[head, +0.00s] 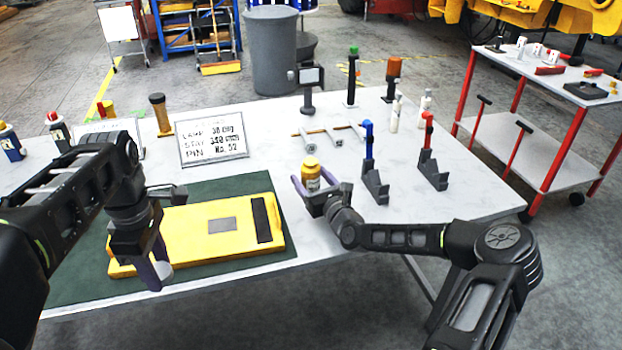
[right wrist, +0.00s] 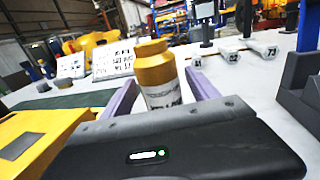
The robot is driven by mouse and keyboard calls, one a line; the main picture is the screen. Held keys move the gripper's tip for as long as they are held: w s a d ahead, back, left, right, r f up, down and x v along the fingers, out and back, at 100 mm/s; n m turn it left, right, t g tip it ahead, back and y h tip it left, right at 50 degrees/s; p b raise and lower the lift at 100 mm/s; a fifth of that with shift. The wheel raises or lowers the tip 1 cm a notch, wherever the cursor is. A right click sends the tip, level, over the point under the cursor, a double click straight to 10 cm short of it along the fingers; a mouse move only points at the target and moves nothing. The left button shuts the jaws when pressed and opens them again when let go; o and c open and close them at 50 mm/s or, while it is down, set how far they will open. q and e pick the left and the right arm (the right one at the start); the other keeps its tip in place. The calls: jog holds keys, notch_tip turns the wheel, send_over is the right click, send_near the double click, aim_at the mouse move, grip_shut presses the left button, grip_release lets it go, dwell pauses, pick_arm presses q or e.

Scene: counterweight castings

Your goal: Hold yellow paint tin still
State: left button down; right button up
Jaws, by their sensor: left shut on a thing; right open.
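The yellow paint tin (head: 311,173), with a yellow lid and a pale label, stands upright on the white table. It also shows in the right wrist view (right wrist: 157,72). My right gripper (head: 312,186) is open, with its purple fingers on either side of the tin. In the right wrist view a gap shows beside the tin; whether either finger touches it I cannot tell. My left gripper (head: 156,268) points down at the front edge of the yellow panel. It is shut on a small pale thing (head: 164,271), mostly hidden by its fingers.
The yellow panel (head: 190,222) lies on a green mat (head: 75,283). A lettered sign (head: 212,138) stands behind it. Grey stands with blue (head: 368,140) and red (head: 427,130) tops are right of the tin. Grey bars (head: 308,139) lie behind it. The table's right front is clear.

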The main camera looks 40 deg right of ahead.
pick_arm(q)
jog(key=shift+r, duration=0.2)
pick_arm(e)
jog(key=shift+r, duration=0.15)
pick_arm(q)
jog(key=shift+f, duration=0.1)
pick_arm(e)
jog(key=shift+s, duration=0.25)
pick_arm(q)
jog(key=shift+f+b, duration=0.55)
jog(key=shift+f, duration=0.15)
pick_arm(e)
jog(key=s, duration=0.3)
jog(key=s+a, duration=0.1)
jog(key=s, duration=0.3)
jog(key=s+a, duration=0.1)
jog(key=s, duration=0.3)
jog(key=shift+s, duration=0.2)
